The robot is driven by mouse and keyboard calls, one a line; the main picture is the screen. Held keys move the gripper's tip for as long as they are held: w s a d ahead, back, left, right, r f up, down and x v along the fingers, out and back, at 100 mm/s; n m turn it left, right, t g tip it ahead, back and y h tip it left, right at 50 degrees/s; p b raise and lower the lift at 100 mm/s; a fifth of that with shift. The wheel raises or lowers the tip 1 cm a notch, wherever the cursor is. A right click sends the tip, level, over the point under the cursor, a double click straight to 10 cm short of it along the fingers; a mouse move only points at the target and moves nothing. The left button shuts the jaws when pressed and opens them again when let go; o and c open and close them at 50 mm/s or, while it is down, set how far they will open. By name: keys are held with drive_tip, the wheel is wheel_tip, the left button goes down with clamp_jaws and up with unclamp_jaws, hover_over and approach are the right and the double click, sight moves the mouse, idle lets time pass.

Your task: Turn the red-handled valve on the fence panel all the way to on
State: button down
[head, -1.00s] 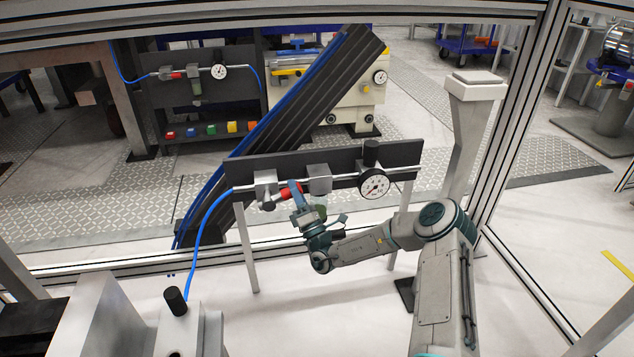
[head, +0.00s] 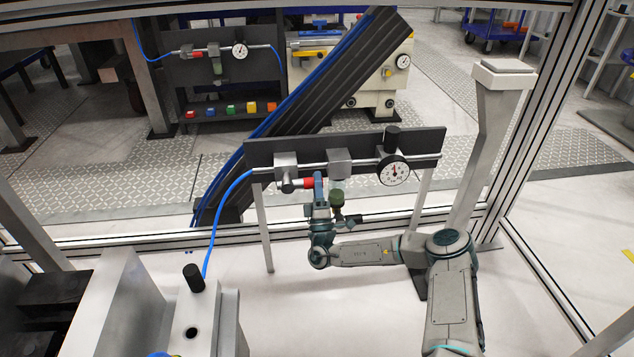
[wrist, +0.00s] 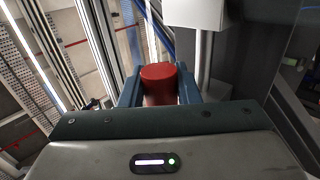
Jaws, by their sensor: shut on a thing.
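The fence panel (head: 430,146) is a dark board on two grey legs, with a metal pipe along it. The valve's grey body (head: 287,168) sits at the panel's left end. Its red handle (head: 308,183) points right, about level, below the pipe. My gripper (head: 318,184) is shut on the handle, reaching up from below. In the wrist view the red handle (wrist: 159,84) stands between the two blue fingers, which cover its sides. The round gauge (head: 393,170) is at the panel's right, its needle pointing roughly upward.
A blue hose (head: 224,207) hangs from the panel's left end. Another panel with a similar valve (head: 197,55) is behind the fence.

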drive_tip(key=shift+a, duration=0.1)
drive_tip(key=c, duration=1.1)
unclamp_jaws()
drive_tip(key=shift+f, duration=0.1)
drive_tip(key=p+v, duration=0.2)
drive_tip(key=v, duration=1.1)
drive_tip(key=shift+s+f, duration=0.3)
